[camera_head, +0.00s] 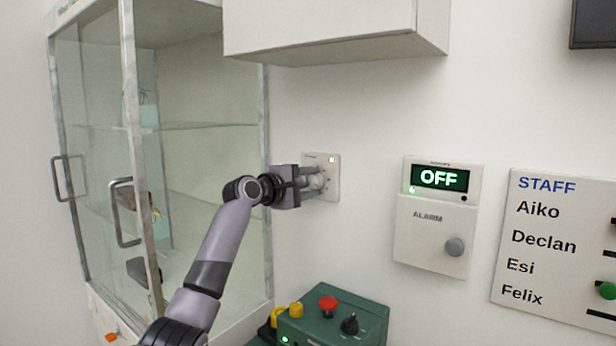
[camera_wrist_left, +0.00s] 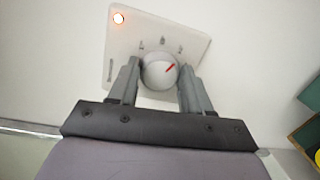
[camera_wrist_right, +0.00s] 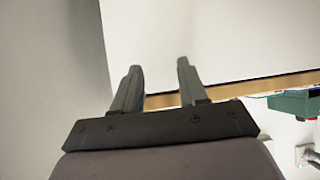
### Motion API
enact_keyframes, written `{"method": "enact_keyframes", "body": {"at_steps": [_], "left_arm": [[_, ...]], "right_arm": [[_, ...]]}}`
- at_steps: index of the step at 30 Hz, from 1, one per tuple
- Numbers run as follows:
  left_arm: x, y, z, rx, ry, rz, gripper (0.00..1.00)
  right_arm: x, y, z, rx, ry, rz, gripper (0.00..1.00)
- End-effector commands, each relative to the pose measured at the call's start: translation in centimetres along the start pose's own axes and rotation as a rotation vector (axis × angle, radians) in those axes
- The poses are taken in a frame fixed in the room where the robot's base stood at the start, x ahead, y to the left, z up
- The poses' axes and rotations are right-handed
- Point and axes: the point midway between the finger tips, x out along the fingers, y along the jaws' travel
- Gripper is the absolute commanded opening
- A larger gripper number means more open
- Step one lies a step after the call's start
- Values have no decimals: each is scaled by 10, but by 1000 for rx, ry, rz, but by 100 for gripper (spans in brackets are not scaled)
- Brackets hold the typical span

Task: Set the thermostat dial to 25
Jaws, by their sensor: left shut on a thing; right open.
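The thermostat is a white wall plate (camera_head: 333,185) with a lit spot at its top right corner, to the right of the glass cabinet. In the left wrist view its plate (camera_wrist_left: 125,45) shows a glowing orange-red light in one corner. The round pale dial (camera_wrist_left: 158,74) has a red pointer, slanting toward the upper right in that view. The scale marks are too small to read. My left gripper (camera_head: 318,181) is shut on the dial, one finger on each side; it also shows in the left wrist view (camera_wrist_left: 160,80). My right gripper (camera_wrist_right: 160,72) is open and empty.
A glass cabinet (camera_head: 200,165) with handles stands left of the thermostat. A white box (camera_head: 335,35) juts out above. An alarm panel (camera_head: 430,245) reading OFF and a staff board (camera_head: 550,240) are at right. A green box (camera_head: 345,325) with knobs stands below.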

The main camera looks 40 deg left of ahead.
Motion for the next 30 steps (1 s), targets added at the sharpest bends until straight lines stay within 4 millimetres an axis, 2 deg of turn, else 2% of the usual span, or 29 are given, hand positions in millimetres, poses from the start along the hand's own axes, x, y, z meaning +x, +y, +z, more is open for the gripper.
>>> {"method": "enact_keyframes", "body": {"at_steps": [9, 30], "left_arm": [[0, 0, 0, 301, 24, -27, 18], [0, -4, 1, 962, 76, -81, 18]], "right_arm": [[-8, 0, -11, 0, 0, 0, 43], [-9, 0, -12, 0, 0, 0, 43]]}}
